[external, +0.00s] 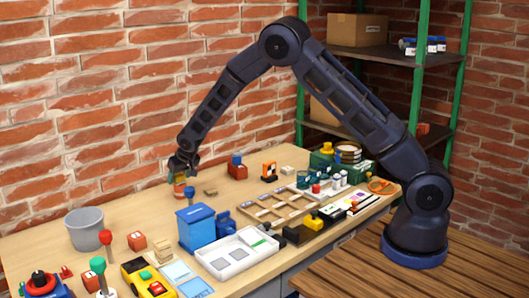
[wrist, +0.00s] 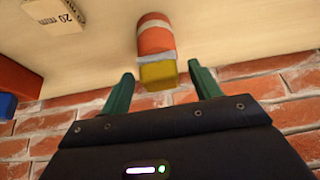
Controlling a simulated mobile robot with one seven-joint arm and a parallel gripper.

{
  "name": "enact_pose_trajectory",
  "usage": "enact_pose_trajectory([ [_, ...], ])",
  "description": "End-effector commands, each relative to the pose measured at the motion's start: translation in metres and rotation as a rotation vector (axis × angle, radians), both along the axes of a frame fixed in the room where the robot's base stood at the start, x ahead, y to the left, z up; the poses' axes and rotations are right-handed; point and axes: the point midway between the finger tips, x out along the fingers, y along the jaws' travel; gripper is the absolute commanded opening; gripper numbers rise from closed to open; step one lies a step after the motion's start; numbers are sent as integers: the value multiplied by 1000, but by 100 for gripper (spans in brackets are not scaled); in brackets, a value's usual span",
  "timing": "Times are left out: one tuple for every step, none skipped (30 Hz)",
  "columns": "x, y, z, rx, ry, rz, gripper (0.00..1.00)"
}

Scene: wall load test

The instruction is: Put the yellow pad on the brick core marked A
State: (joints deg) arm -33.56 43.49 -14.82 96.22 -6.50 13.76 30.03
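In the wrist view, an orange-red brick core (wrist: 156,38) with a pale grey band stands on the table. The yellow pad (wrist: 158,74) sits against the band at the core's end nearest my gripper. My gripper (wrist: 163,85) is open, with one green finger on each side of the pad and a gap on both sides. In the external view, my gripper (external: 183,168) is low over the back of the table near the wall, and a small orange-red piece (external: 189,191) shows beneath it. No letter A is legible.
A wooden block marked 20 mm (wrist: 52,14) lies beside the core. A blue box (external: 196,228), a grey bucket (external: 85,229) and a blue-and-red piece (external: 237,168) stand around. The brick wall (wrist: 70,117) is close behind. Trays and tools crowd the front.

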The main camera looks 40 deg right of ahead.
Motion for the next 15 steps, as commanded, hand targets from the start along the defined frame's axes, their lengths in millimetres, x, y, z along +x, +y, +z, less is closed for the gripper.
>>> enact_pose_trajectory([
  [0,0,0,0,0,0,63],
  [0,0,0,0,0,0,63],
  [0,0,0,0,0,0,63],
  [0,0,0,0,0,0,63],
  [0,0,0,0,0,0,63],
  [0,0,0,0,0,0,63],
  [0,0,1,0,0,0,63],
  [0,0,2,0,-1,0,63],
  [-1,0,4,0,-1,0,63],
  [-2,0,6,1,-1,0,63],
  [-3,0,9,1,-1,0,63],
  [-5,0,13,1,-2,0,63],
  [-7,0,17,1,-2,0,63],
  [-9,0,20,1,-2,0,63],
  [-12,0,26,1,-2,0,63],
])
